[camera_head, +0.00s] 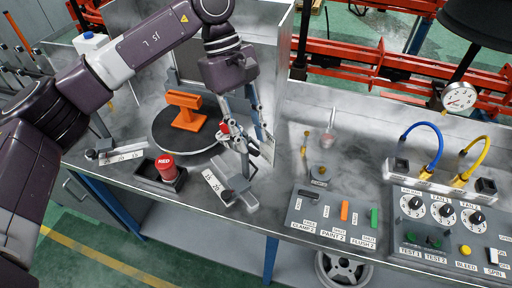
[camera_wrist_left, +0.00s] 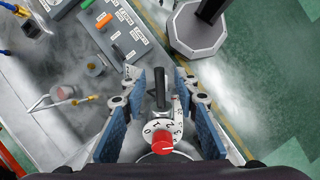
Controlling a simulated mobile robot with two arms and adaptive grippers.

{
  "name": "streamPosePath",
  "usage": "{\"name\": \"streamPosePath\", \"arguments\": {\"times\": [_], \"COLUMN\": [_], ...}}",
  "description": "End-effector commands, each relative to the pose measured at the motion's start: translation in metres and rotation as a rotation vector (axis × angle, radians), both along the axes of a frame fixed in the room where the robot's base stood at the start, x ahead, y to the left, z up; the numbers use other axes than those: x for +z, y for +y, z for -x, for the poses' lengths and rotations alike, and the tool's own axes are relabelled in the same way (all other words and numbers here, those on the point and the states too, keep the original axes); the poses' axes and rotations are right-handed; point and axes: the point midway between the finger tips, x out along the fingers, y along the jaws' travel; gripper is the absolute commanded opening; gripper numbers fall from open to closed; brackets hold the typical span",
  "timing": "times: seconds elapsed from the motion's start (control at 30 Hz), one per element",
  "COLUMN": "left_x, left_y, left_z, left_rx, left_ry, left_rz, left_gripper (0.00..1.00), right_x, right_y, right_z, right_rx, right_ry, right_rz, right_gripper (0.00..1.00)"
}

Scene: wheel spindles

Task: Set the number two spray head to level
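A spray head on a grey post and base (camera_head: 238,194) stands near the bench's front edge, with a scale plate (camera_head: 214,186) at its foot. My left gripper (camera_head: 250,134) is down at its top and hides part of it. In the left wrist view, the gripper (camera_wrist_left: 158,86) is open, with blue-padded fingers either side of a dark bar (camera_wrist_left: 160,92), a white marked dial (camera_wrist_left: 161,126) and a red knob (camera_wrist_left: 162,142). I cannot tell whether the pads touch it. A similar scale plate (camera_head: 124,155) lies further left. I cannot read which head is number two.
An orange part (camera_head: 186,110) stands on a dark round turntable (camera_head: 163,134). Switch panels (camera_head: 334,218) and (camera_head: 447,236), blue and yellow hoses (camera_head: 433,138) and a gauge (camera_head: 459,96) are to the right.

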Motion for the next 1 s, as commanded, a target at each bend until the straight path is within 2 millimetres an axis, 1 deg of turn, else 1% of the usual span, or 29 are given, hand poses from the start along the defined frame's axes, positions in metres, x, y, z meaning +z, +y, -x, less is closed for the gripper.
{"name": "streamPosePath", "arguments": {"times": [0.03,0.2,0.3,0.43,0.67,0.9,0.93,1.0], "left_x": [-0.006,-0.029,-0.039,-0.045,-0.047,-0.046,-0.046,-0.046], "left_y": [-0.002,-0.009,-0.012,-0.013,-0.013,-0.014,-0.014,-0.013], "left_z": [0.004,0.011,0.013,0.015,0.015,0.015,0.015,0.015], "left_rx": [-0.001,0.0,0.001,0.002,0.002,0.002,0.002,0.002], "left_ry": [0.004,0.004,0.002,0.002,0.002,0.001,0.001,0.001], "left_rz": [0.0,0.001,0.002,0.003,0.003,0.004,0.004,0.004], "left_gripper": [0.28,0.28,0.28,0.28,0.28,0.02,0.0,0.0], "right_x": [0.008,0.017,0.021,0.022,0.021,0.021,0.021,0.021], "right_y": [0.0,0.0,0.0,0.0,0.002,0.003,0.003,0.003], "right_z": [0.002,0.003,0.003,0.003,0.003,0.002,0.001,0.001], "right_rx": [0.0,0.0,0.0,-0.001,-0.001,-0.002,-0.002,-0.002], "right_ry": [0.002,0.004,0.004,0.004,0.003,0.003,0.003,0.002], "right_rz": [0.0,0.0,0.0,0.0,-0.001,-0.004,-0.004,-0.004], "right_gripper": [0.52,0.52,0.52,0.52,0.52,0.52,0.52,0.52]}}
